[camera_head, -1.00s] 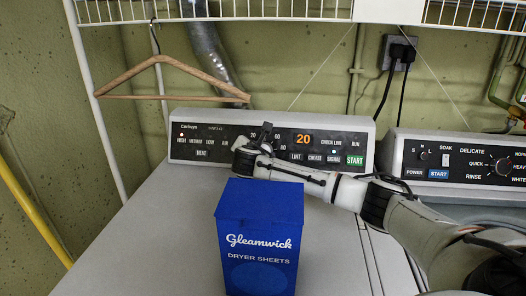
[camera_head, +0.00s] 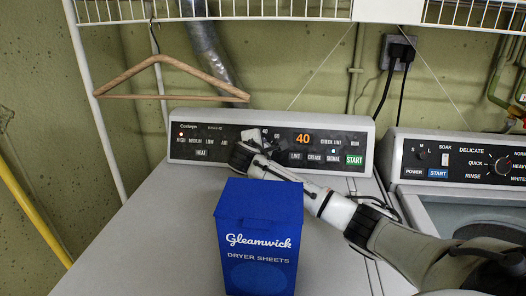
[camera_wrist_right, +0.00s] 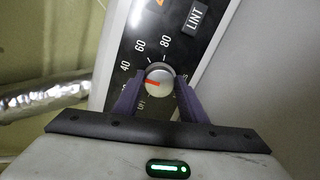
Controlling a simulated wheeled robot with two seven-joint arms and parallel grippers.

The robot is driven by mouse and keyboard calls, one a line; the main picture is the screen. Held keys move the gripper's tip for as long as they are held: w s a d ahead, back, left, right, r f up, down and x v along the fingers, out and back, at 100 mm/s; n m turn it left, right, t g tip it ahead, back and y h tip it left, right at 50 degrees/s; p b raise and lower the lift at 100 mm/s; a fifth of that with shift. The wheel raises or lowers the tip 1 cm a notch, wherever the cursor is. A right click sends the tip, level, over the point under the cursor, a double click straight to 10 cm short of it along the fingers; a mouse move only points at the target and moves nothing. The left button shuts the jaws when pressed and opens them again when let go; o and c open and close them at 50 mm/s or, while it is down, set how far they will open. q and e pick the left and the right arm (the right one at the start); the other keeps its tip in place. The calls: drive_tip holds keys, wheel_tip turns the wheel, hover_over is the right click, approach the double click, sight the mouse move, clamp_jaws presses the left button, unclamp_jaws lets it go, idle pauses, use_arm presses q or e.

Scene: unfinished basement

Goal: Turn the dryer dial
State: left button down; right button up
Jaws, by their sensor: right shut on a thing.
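The dryer control panel (camera_head: 215,155) stands at the back of the white dryer, and its orange display (camera_head: 302,138) reads 40. My right gripper (camera_head: 262,138) reaches across to the middle of the panel and hides the dial in the head view. In the right wrist view the round grey dial (camera_wrist_right: 159,77) shows with a red pointer mark on its left side, toward the 40 label. The two purple fingers of my right gripper (camera_wrist_right: 158,90) are closed on either side of the dial. My left gripper is in neither view.
A blue box of dryer sheets (camera_head: 258,237) stands on the dryer top, below and close to my right arm. A washer panel (camera_head: 470,165) is to the right. A wooden hanger (camera_head: 165,80) hangs at upper left. The dryer top's left part is free.

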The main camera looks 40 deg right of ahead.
drive_tip(key=shift+d+r+m, duration=0.15)
drive_tip(key=shift+m, duration=0.25)
drive_tip(key=o, duration=0.9)
drive_tip(key=shift+o, duration=0.8)
drive_tip(key=shift+w+f, duration=0.1)
drive_tip(key=shift+f, duration=0.1)
drive_tip(key=shift+r, duration=0.1)
